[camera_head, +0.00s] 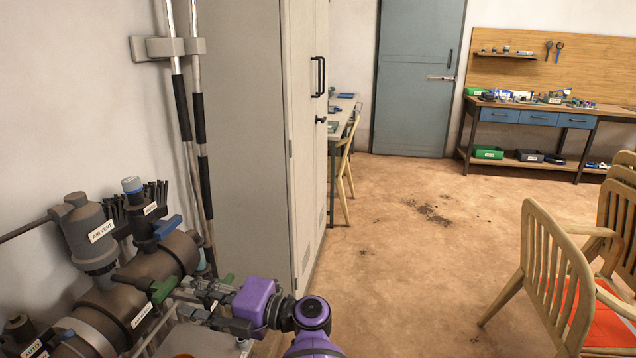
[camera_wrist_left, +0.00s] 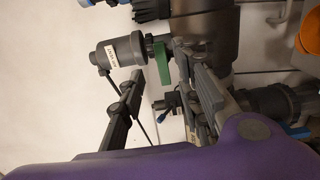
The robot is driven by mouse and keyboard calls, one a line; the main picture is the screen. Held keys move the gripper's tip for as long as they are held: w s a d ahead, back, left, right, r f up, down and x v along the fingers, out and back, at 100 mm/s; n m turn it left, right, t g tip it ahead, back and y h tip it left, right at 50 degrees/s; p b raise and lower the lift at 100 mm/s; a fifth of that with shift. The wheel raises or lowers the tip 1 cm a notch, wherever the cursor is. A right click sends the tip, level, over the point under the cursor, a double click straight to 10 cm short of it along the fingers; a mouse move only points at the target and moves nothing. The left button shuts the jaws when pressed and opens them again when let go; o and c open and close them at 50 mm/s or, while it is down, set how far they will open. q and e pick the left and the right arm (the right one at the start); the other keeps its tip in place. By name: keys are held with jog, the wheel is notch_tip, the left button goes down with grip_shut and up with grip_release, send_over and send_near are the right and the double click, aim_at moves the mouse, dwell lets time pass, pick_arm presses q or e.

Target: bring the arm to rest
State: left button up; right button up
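My left gripper (camera_head: 186,302) reaches in low in the head view, beside the brown manifold pipe (camera_head: 158,262). In the left wrist view its two fingers (camera_wrist_left: 160,85) stand apart with a gap between them; I see nothing held there. A green lever (camera_wrist_left: 162,62) shows beyond the gap in that view, and a green handle (camera_head: 162,290) lies near the fingertips in the head view. I cannot tell whether a finger touches it. My right gripper is not in view.
A grey air vent (camera_head: 88,236) and a blue-handled valve (camera_head: 166,226) stand on the pipe. A tall grey cabinet (camera_head: 245,130) rises just behind. Open floor (camera_head: 420,250) lies to the right, with wooden chairs (camera_head: 548,270) at the right edge and a workbench (camera_head: 540,116) far back.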

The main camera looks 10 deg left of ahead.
pick_arm(q)
jog(key=w+d+r+m+t+h+p, duration=0.25)
jog(key=w+d+r+m+t, duration=0.35)
jog(key=w+r+m+t, duration=0.7)
jog(key=s+d+f+m+t+h+p, duration=0.15)
jog(key=s+d+f+m+h, duration=0.25)
jog(key=s+f+m+h, duration=0.4)
jog(key=s+d+f+m+t+h+p, duration=0.1)
jog(key=s+d+f+m+h+p, duration=0.15)
jog(key=s+f+m+h, duration=0.55)
jog(key=s+f+m+g+p, duration=0.1)
jog(key=s+f+m+g, duration=0.1)
jog(key=s+f, duration=0.4)
jog(key=s+a+f+m+g+p, duration=0.1)
jog(key=s+f+g, duration=0.3)
jog(key=s, duration=1.3)
jog(key=s+f+m+g+p, duration=0.2)
jog(key=s+f+m+g, duration=0.1)
jog(key=s+f, duration=0.6)
jog(key=s, duration=0.3)
jog(key=shift+a, duration=0.35)
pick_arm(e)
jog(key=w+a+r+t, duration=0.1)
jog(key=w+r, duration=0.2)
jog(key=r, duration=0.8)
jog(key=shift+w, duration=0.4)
